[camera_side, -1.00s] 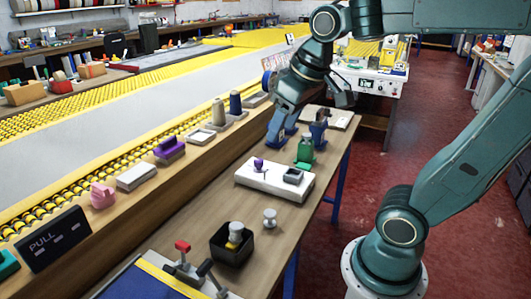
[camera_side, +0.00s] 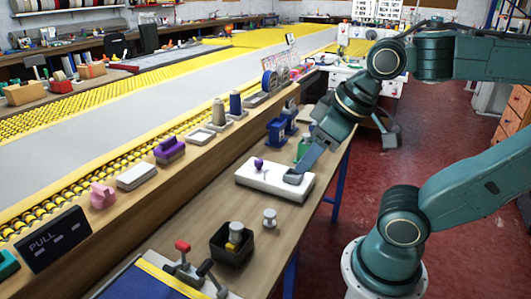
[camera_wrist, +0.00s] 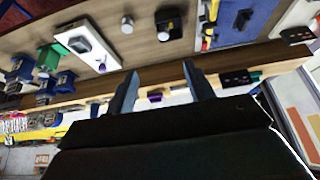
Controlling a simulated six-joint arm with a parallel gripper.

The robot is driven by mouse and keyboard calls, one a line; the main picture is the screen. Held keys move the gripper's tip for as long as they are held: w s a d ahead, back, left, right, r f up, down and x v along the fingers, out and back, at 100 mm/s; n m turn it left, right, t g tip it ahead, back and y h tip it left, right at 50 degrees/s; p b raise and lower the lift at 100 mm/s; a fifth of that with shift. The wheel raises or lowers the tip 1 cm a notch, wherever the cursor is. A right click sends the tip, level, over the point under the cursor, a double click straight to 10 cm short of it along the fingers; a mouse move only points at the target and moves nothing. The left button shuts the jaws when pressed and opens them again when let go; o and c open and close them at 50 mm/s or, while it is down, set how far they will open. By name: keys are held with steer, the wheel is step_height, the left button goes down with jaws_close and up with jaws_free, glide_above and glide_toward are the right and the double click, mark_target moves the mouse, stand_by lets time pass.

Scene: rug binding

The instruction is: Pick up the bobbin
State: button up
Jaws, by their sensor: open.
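A small silver-white bobbin (camera_side: 269,218) with a wide top stands upright on the wooden bench, between the white board and the black box. In the wrist view the bobbin (camera_wrist: 127,24) shows near the top, beyond my fingers. My gripper (camera_side: 342,160) is open and empty, above the bench's right edge near the white board. One finger covers the board's right end in the side view. In the wrist view my gripper (camera_wrist: 161,88) shows two spread fingers with nothing between them.
The white board (camera_side: 260,186) carries a purple knob (camera_side: 258,164). A black box (camera_side: 218,250) holds a yellow-and-grey item. Blue blocks (camera_side: 277,131) and a partly hidden green object (camera_side: 302,148) are behind. Bare wood surrounds the bobbin.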

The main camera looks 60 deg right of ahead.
steer(key=shift+o, duration=0.7)
steer(key=shift+w, duration=0.1)
steer(key=m+g, duration=0.6)
steer(key=m, duration=1.5)
glide_above(269, 213)
step_height(269, 213, down, 16)
steer(key=shift+r, duration=0.15)
steer(key=shift+f, duration=4.3)
